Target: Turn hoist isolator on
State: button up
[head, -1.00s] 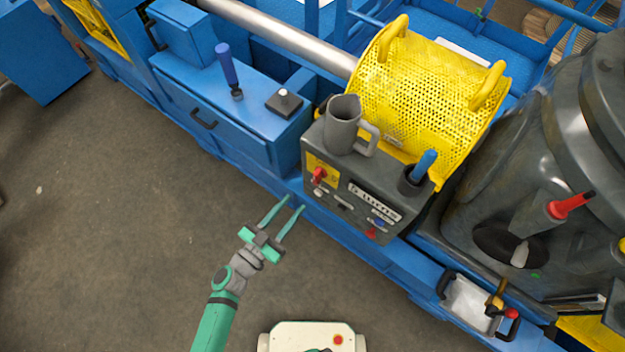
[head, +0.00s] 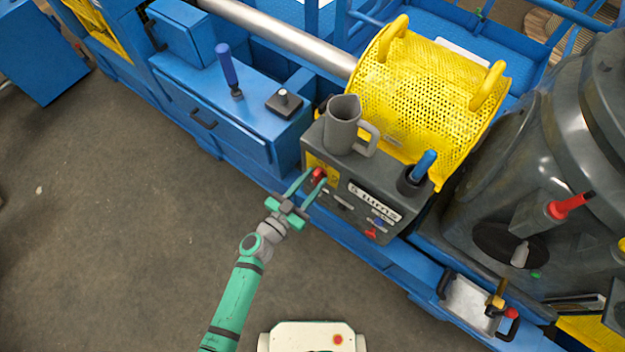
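A grey control box (head: 340,180) stands against the blue machine, with a red switch (head: 318,174) on a yellow plate at the upper left of its front face. I take this red switch to be the isolator; its label is too small to read. My gripper (head: 314,184) is open, with its two green fingers on either side of the red switch. Whether the fingers touch it I cannot tell. The fingers hide part of the yellow plate.
A grey jug (head: 343,126) and a blue-handled tool in a dark cup (head: 412,178) stand on the control box. A second red knob (head: 371,233) sits low on its face. A yellow perforated guard (head: 425,95) is behind. The floor at left is clear.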

jog(key=shift+c, duration=0.4)
grip_shut()
jog(key=m, duration=0.4)
jog(key=shift+s+d+m, duration=0.1)
jog(key=shift+m, duration=0.2)
jog(key=m, duration=0.9)
jog(key=shift+s+d+f, duration=0.1)
jog(key=shift+f, duration=0.1)
jog(key=shift+f+m, duration=0.15)
jog(key=shift+m, duration=2.05)
